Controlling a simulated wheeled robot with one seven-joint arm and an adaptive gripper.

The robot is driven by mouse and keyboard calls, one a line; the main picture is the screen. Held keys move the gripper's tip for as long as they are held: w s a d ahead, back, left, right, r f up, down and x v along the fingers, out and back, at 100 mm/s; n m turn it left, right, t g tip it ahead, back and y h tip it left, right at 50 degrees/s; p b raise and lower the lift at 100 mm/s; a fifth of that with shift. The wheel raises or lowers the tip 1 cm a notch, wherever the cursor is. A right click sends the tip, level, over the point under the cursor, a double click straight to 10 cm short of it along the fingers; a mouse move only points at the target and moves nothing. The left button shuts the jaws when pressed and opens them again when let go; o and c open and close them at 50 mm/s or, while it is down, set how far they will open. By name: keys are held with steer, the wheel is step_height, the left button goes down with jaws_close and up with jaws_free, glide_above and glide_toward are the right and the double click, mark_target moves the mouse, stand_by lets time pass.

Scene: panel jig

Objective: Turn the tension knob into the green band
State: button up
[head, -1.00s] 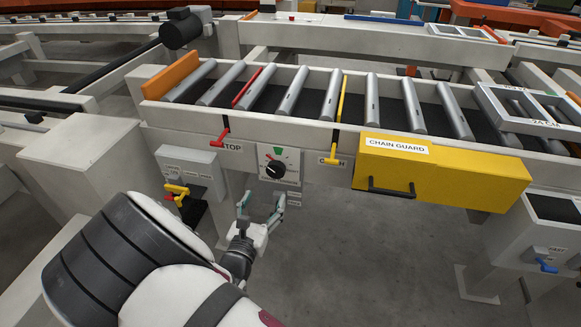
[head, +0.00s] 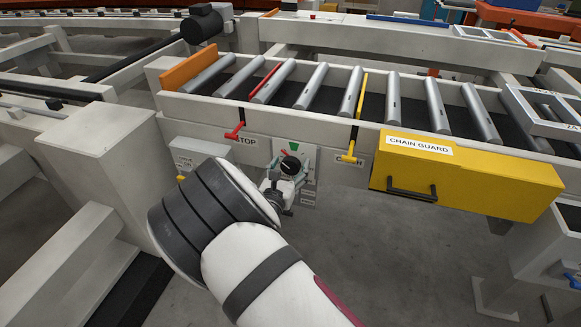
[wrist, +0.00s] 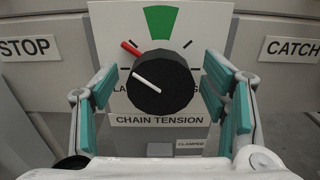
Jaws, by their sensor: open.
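The tension knob (wrist: 162,84) is black and round with a white pointer line, on a white plate marked CHAIN TENSION. In the wrist view its white line points left and slightly up. A red mark (wrist: 131,48) stands at its upper left, and the green band (wrist: 153,22) is at the top of the dial. In the head view the knob (head: 290,165) shows just above my gripper (head: 288,175). My gripper (wrist: 165,95) is open, with one teal-padded finger on each side of the knob. A gap shows between each pad and the knob in the wrist view.
The STOP label (wrist: 25,48) and red lever (head: 235,131) are left of the dial. The CATCH label (wrist: 292,48) and yellow lever (head: 350,153) are right. A yellow chain guard box (head: 470,175) juts out farther right.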

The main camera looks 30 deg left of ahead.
steer(key=shift+w, duration=0.25)
steer(key=c, duration=1.1)
steer(key=shift+c, duration=0.2)
steer(key=shift+m, duration=0.4)
steer(key=m+b, duration=0.1)
steer(key=m, duration=0.3)
steer(key=shift+d+m, duration=0.15)
steer(key=shift+m, duration=0.15)
steer(key=m+b, duration=0.2)
steer(key=m, duration=0.2)
steer(key=shift+f+m+b, duration=0.1)
steer(key=shift+m+b, duration=0.2)
steer(key=shift+m, duration=0.1)
